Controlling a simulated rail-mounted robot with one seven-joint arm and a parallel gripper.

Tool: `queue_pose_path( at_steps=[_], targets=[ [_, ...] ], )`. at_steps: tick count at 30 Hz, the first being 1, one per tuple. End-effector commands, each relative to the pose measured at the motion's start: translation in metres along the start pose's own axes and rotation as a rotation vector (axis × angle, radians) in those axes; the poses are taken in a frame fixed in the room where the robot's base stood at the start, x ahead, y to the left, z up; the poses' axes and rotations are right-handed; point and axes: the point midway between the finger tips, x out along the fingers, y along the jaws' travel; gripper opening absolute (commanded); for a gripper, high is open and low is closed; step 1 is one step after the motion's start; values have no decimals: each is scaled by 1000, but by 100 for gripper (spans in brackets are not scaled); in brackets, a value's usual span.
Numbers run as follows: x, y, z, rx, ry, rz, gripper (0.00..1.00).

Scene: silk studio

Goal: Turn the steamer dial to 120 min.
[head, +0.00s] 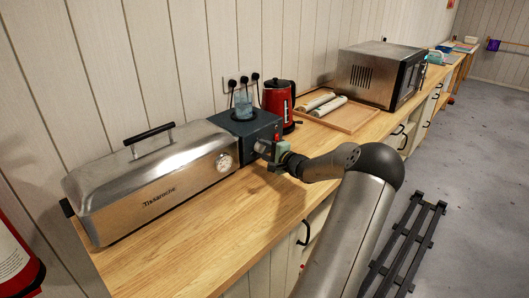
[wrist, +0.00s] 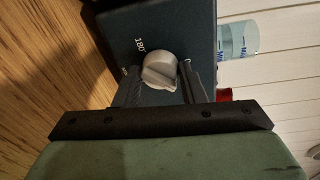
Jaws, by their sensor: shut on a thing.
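The steamer (head: 165,172) is a long brushed-metal box with a black top handle and a round gauge on its front. A dark box (head: 250,122) stands at its right end and carries the dial on its front. The light grey dial (wrist: 159,69) shows in the wrist view, with the label "180" printed to its upper left. My gripper (head: 267,149) is at the dark box's front and hides the dial in the head view. In the wrist view its two dark fingers flank the dial, shut on it. I cannot tell which mark the dial points to.
A clear bottle (head: 243,105) stands on the dark box. A red kettle (head: 279,97), a wooden tray (head: 350,122) with pale rolls and a microwave (head: 378,73) are farther right. The wooden counter (head: 215,224) is bare in front of the steamer.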

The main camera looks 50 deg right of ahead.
Motion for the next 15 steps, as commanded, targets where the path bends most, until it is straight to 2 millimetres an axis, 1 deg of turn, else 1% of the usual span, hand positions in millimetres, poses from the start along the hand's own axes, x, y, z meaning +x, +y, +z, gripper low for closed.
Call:
queue_pose_path(
  at_steps=[15],
  targets=[
    [0,-5,-1,482,-35,50,14]
  ],
)
